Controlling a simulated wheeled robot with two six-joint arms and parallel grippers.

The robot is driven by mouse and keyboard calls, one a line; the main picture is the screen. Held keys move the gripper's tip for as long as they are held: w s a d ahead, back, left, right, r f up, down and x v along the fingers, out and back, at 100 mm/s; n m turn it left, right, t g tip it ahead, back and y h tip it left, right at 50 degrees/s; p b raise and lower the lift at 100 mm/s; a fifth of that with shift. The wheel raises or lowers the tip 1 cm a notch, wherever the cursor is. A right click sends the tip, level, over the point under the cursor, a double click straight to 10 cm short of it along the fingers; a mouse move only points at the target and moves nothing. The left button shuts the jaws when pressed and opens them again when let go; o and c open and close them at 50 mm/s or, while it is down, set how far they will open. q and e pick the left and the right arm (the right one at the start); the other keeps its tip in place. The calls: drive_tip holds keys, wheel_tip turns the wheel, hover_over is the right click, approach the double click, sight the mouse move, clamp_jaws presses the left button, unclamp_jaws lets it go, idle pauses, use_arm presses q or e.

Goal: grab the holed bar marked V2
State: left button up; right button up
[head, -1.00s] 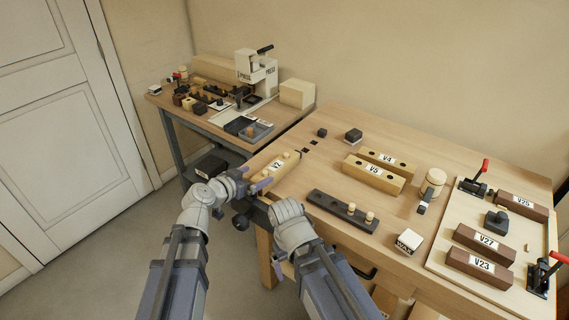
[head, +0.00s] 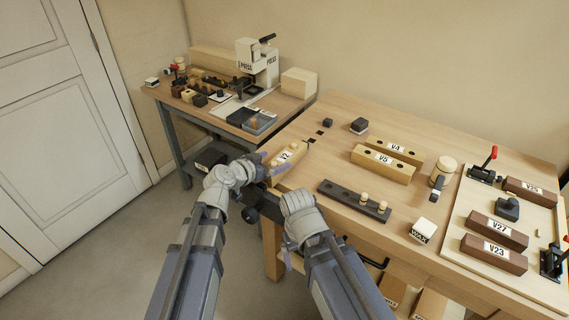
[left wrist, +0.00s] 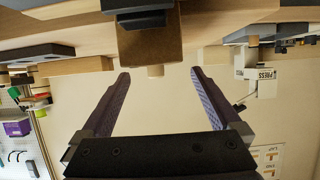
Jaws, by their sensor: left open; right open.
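The holed bar marked V2 (head: 287,155) is pale wood with a label and light pegs on top. It lies at the bench's left front edge in the head view. My left gripper (head: 271,163) is open at the bar's near end, one finger on either side in the picture. In the left wrist view, the bar's brown end (left wrist: 150,47) and a peg show between and beyond the open fingertips (left wrist: 160,73). Nothing is clamped. My right gripper (head: 285,258) is open, low in front of the bench and mostly hidden by my arm.
Bars V4 (head: 393,149) and V5 (head: 383,165) lie mid-bench. A dark holed bar (head: 345,196) with two pegs lies nearer the front. A dark vise (head: 262,204) is at the bench edge under my left gripper. A side table with a press (head: 258,65) stands behind.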

sight(282, 159)
use_arm(q)
drive_tip(key=b+x, duration=0.2)
drive_tip(key=x, duration=0.3)
drive_tip(key=shift+s+d+f, duration=0.1)
drive_tip(key=shift+f, duration=0.1)
drive_tip(key=shift+r, duration=0.1)
drive_tip(key=shift+s, duration=0.1)
clamp_jaws()
idle(0.4)
